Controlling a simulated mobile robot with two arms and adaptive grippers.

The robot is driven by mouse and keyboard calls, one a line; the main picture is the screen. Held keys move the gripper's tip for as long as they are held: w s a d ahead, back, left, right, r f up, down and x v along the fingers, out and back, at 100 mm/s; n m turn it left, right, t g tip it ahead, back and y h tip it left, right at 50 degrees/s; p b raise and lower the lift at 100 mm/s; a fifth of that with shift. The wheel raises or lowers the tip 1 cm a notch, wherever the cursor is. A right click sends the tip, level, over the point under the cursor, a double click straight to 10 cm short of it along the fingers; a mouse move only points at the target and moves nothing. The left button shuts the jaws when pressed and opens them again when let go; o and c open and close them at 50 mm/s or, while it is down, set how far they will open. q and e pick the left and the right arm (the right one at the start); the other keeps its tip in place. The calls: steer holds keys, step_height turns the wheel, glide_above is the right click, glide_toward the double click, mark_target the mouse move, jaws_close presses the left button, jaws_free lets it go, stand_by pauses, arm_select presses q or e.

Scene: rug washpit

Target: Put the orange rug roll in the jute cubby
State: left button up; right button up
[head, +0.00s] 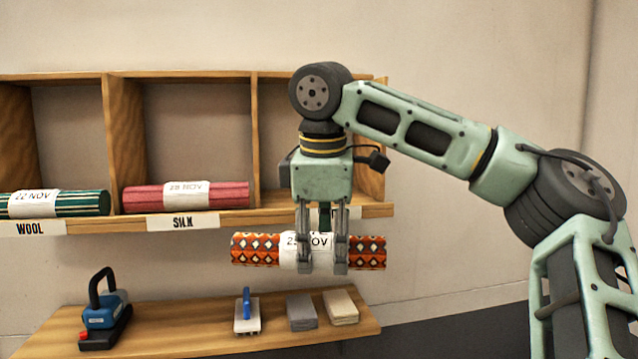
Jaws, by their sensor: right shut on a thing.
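The orange rug roll (256,248), patterned with dark and cream diamonds, is held level in front of the shelf. Its white paper band (289,262) is partly covered by the fingers, so the date on it is only partly legible. My right gripper (320,262) is shut on the middle of the roll, fingers pointing down. Behind my gripper is the rightmost cubby (270,150), which looks empty where it shows. Its label (354,213) is mostly hidden and I cannot read it, so I cannot confirm it is jute. My left gripper is not in view.
The wool cubby holds a green striped roll (85,204) and the silk cubby a red striped roll (145,197).

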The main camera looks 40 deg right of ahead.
steer(key=s+d+r+n+p, duration=0.1)
steer(key=s+d+r+n, duration=0.1)
steer(key=r, duration=0.5)
steer(key=s+d+r+n+p, duration=0.1)
steer(key=s+d+r, duration=0.15)
steer(key=r, duration=0.35)
steer(key=shift+y, duration=0.3)
steer(key=w+d+p, duration=0.2)
steer(key=w+d, duration=0.1)
steer(key=w, duration=0.2)
steer(key=w+d+f+p, duration=0.1)
steer(key=w+d+p, duration=0.2)
steer(key=w, duration=0.3)
steer(key=w+d+f+p, duration=0.1)
steer(key=w+d+p, duration=0.2)
steer(key=w, duration=0.3)
steer(key=shift+w+d+f, duration=0.2)
steer(key=shift+w+d, duration=0.05)
steer(key=shift+d, duration=0.05)
steer(key=shift+d+f, duration=0.1)
steer(key=shift+f, duration=0.8)
step_height(320, 180, down, 2)
steer(key=shift+w+f+p, duration=0.1)
steer(key=shift+p, duration=0.5)
steer(key=shift+f, duration=0.35)
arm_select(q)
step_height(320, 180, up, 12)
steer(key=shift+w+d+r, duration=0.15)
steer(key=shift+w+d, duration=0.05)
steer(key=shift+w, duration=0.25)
